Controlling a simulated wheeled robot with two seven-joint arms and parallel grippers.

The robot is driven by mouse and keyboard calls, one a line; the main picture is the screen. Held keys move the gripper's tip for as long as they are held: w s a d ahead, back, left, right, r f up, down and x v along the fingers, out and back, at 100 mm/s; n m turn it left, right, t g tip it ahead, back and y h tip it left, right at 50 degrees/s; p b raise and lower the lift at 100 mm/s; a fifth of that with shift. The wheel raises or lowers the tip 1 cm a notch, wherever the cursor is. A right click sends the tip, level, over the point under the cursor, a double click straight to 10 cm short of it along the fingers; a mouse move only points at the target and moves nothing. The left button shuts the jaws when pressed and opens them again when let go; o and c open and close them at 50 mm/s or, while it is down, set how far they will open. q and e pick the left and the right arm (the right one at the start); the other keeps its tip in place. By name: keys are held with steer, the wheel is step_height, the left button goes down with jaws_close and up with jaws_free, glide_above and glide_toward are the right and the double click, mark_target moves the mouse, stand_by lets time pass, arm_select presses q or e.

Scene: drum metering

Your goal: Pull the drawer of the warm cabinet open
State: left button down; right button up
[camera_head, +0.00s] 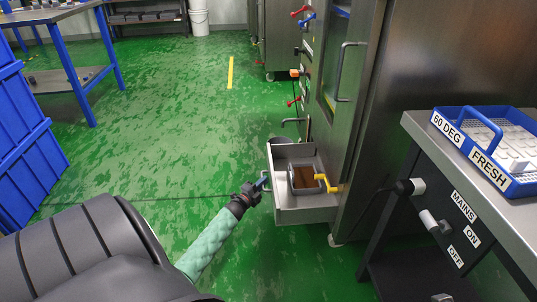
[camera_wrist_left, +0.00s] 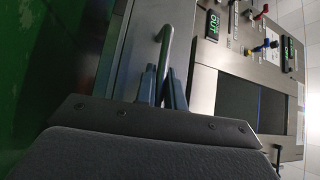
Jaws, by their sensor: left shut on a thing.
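The warm cabinet (camera_head: 372,85) is a tall stainless steel cabinet with a long door handle, at the upper right of the head view. Low on it a grey metal drawer (camera_head: 305,215) sticks out to the left, open at the top. Inside is a grey-rimmed holder with a brown patch (camera_head: 303,178), beside a yellow lever (camera_head: 327,183). My left gripper (camera_head: 262,183) is at the drawer's outer end. In the left wrist view its blue fingers (camera_wrist_left: 163,88) are shut around a metal bar handle (camera_wrist_left: 165,45). My right gripper is in neither view.
A dark bench (camera_head: 412,125) with a blue tray (camera_head: 470,148) of white pieces stands at the right, with a MAINS switch. Blue crates (camera_head: 25,150) and a blue-legged table (camera_head: 70,55) are at the left. The green floor (camera_head: 160,130) between is clear.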

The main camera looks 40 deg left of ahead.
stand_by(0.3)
arm_select(q)
steer(key=c, duration=1.5)
jaws_free()
steer(key=s, duration=0.2)
steer(key=s+p, duration=0.1)
steer(key=s, duration=0.2)
steer(key=s+f+p, duration=0.1)
steer(key=s, duration=0.1)
steer(key=shift+s+d+f, duration=0.1)
steer(key=shift+s+d, duration=0.2)
steer(key=shift+s, duration=0.1)
